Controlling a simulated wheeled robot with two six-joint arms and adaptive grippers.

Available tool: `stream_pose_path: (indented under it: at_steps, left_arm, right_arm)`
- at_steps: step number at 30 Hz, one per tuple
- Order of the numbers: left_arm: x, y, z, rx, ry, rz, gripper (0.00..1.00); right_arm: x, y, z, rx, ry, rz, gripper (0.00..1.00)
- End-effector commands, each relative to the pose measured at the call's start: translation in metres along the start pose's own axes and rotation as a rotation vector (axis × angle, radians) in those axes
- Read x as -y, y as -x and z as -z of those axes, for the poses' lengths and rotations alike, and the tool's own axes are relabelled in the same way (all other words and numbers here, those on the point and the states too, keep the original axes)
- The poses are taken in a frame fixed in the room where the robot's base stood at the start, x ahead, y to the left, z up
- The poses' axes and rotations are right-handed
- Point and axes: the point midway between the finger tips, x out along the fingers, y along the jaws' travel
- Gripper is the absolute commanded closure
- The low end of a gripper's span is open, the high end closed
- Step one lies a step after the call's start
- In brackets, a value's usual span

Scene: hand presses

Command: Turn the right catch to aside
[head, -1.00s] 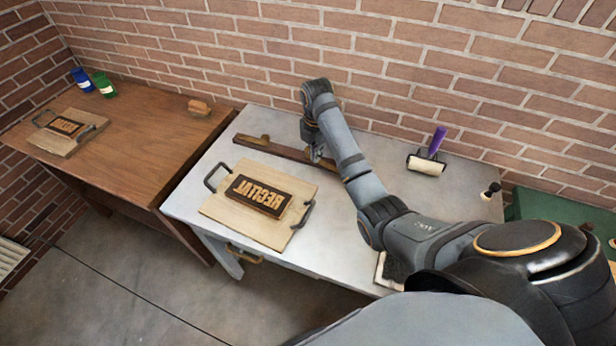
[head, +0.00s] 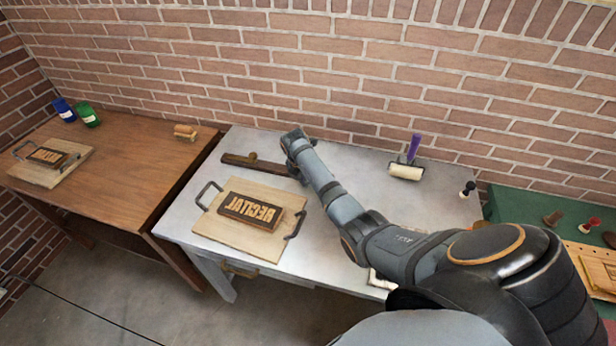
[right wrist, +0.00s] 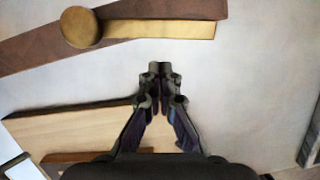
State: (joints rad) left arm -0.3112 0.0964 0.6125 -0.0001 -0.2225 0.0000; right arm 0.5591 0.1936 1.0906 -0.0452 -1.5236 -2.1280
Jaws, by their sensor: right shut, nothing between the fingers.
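A dark wooden bar (head: 238,161) lies across the back of the pale table, with a small brass catch (head: 253,157) on its left part. In the right wrist view, a brass catch (right wrist: 160,30) with a round knob lies along the dark bar (right wrist: 30,48), its arm pointing right to near the bar's end. I take this to be the right catch; my right arm hides it in the head view. My right gripper (right wrist: 160,70) is shut and empty, its tips below the catch in that picture and apart from it. It also shows in the head view (head: 296,170), tips hidden.
A wooden board (head: 215,232) with black handles and a lettered block (head: 252,210) lies in front of the bar. A roller (head: 406,171) and a dark-knobbed stamp (head: 467,189) stand to the right. A brown table (head: 130,185) adjoins on the left.

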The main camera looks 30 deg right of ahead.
Motion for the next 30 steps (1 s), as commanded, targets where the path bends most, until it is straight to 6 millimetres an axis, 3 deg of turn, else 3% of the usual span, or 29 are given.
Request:
stream_pose_path:
  at_steps: [4,9,17,23,30]
  left_arm:
    - [-0.007,0.003,0.003,-0.004,0.004,-0.008,0.60]
    - [-0.020,0.004,0.015,-0.023,0.011,-0.024,0.60]
    - [-0.015,0.004,0.020,-0.030,0.009,-0.019,0.60]
    - [-0.012,0.022,0.019,-0.026,0.008,-0.016,0.60]
    - [-0.010,0.019,0.015,-0.020,0.007,-0.014,0.60]
  right_arm:
    - [0.001,-0.004,-0.015,-0.002,0.001,0.003,1.00]
    - [0.001,-0.006,-0.019,-0.003,0.002,0.002,1.00]
    - [0.001,-0.005,-0.020,-0.003,0.005,0.001,1.00]
    - [0.006,-0.005,-0.035,-0.003,0.135,-0.030,1.00]
    - [0.006,-0.010,-0.038,-0.003,0.134,-0.032,1.00]
